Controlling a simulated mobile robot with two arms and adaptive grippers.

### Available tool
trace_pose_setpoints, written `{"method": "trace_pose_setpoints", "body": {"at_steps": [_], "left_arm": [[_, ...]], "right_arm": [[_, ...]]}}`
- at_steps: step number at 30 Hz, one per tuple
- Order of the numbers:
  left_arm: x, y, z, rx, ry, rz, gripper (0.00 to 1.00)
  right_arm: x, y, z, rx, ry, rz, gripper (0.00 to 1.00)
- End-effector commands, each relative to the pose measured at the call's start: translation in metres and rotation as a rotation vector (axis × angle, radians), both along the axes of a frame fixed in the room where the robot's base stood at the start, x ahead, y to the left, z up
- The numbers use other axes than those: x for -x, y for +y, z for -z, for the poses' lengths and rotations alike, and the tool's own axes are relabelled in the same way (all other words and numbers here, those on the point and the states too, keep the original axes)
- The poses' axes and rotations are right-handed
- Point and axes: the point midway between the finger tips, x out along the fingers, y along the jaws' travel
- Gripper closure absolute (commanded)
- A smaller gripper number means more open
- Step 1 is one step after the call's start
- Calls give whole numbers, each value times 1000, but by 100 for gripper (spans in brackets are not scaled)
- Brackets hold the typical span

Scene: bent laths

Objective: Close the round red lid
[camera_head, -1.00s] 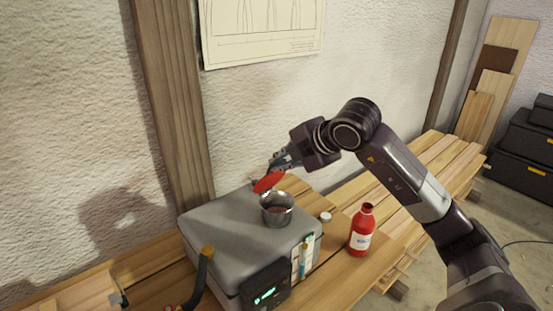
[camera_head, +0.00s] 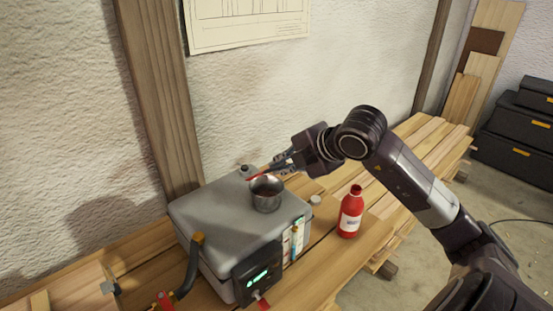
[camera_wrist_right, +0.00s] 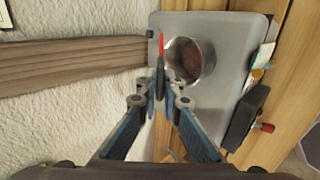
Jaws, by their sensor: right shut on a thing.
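The round red lid (camera_head: 256,178) shows as a thin red edge at the back left rim of a small metal pot (camera_head: 266,199). In the right wrist view the lid (camera_wrist_right: 161,46) appears edge-on at the left side of the pot (camera_wrist_right: 205,62). My right gripper (camera_head: 279,167) is shut on the lid, behind and just above the pot; its closed fingertips also show in the right wrist view (camera_wrist_right: 161,84). The pot's mouth is largely uncovered, with something brownish inside. Whether the lid touches the rim I cannot tell. My left gripper is not in view.
The pot stands on a grey box (camera_head: 205,220) with a black display unit (camera_head: 258,272) in front. A red bottle (camera_head: 350,215) and a small white cap (camera_head: 315,200) stand to its right on the wooden bench. A textured wall (camera_head: 250,100) rises close behind.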

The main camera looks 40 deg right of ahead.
Motion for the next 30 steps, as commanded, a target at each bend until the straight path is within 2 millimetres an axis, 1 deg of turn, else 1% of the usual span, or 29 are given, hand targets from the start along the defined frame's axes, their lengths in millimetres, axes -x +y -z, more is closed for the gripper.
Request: {"method": "trace_pose_setpoints", "body": {"at_steps": [5, 18, 26, 30], "left_arm": [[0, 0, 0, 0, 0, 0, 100], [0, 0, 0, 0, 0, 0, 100], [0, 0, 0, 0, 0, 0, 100], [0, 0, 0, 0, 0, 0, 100]], "right_arm": [[3, 0, 3, -1, 0, 1, 100], [18, -1, 26, -3, 0, -2, 100], [22, -1, 31, -1, -1, 0, 100], [25, -1, 40, -2, 1, -1, 100]]}}
